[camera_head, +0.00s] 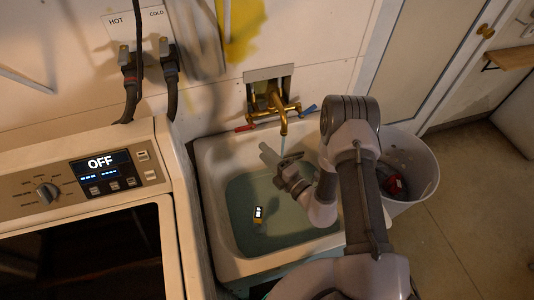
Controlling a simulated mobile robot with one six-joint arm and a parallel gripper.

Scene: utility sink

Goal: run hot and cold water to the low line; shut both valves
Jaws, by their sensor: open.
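The white utility sink (213,200) holds greenish water (250,195). A brass faucet (274,108) is on the wall above it, with a thin stream of water falling from the spout. The red hot handle (244,128) points left and the blue cold handle (310,109) points right. My gripper (284,165) is over the sink, below and near the spout, open and apart from both handles. I cannot make out a low line; my arm hides the sink's right side.
A washing machine (45,212) with an "OFF" display stands left of the sink. A white bin (418,160) with a red item inside stands to the right. Hot and cold hose valves (126,58) are on the wall at upper left. Floor is clear at far right.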

